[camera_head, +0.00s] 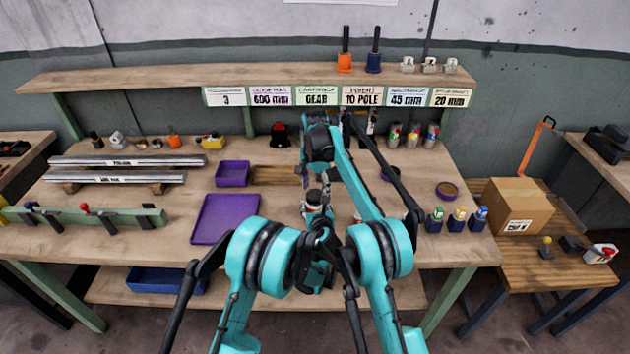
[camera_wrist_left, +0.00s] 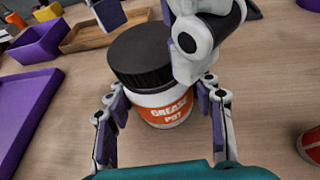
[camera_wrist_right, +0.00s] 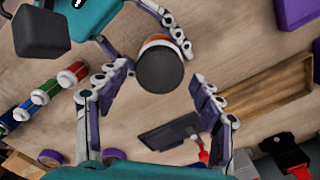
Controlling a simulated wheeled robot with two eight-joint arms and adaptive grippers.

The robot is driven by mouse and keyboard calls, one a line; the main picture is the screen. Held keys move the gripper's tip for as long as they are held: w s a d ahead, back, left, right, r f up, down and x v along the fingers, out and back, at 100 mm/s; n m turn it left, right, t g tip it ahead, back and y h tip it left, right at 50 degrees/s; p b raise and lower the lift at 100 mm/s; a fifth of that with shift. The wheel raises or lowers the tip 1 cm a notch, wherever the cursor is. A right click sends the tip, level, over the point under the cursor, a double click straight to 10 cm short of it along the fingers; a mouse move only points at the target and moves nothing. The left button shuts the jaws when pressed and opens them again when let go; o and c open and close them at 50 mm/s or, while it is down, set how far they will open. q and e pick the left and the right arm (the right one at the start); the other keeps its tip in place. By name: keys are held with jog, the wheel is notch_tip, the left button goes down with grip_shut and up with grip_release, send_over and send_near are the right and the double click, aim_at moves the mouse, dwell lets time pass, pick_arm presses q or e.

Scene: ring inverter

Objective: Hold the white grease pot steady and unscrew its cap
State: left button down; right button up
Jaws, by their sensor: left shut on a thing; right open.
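The white grease pot (camera_wrist_left: 165,108) has an orange label reading GREASE POT and a wide black cap (camera_wrist_left: 140,55), seated on top. It stands upright on the bench. My left gripper (camera_wrist_left: 165,115) is shut on the pot's body, one finger on each side below the cap. My right gripper (camera_wrist_right: 160,75) is open above the pot. The cap (camera_wrist_right: 160,70) shows between and beyond its spread fingertips. In the left wrist view, a right finger overlaps the cap's right edge; I cannot tell whether it touches. In the head view, the pot (camera_head: 314,196) is small and partly hidden.
A purple tray (camera_head: 225,218) and a purple bin (camera_head: 232,174) lie left of the pot. A wooden tray (camera_wrist_right: 270,100) lies behind it. Several coloured bottles (camera_head: 460,219) stand at the bench's right front. A red-labelled container (camera_wrist_left: 312,145) stands to the pot's right.

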jog(key=shift+f, duration=0.55)
jog(key=c, duration=1.2)
jog(key=n, duration=0.3)
jog(key=shift+c, duration=0.2)
jog(key=n, duration=1.2)
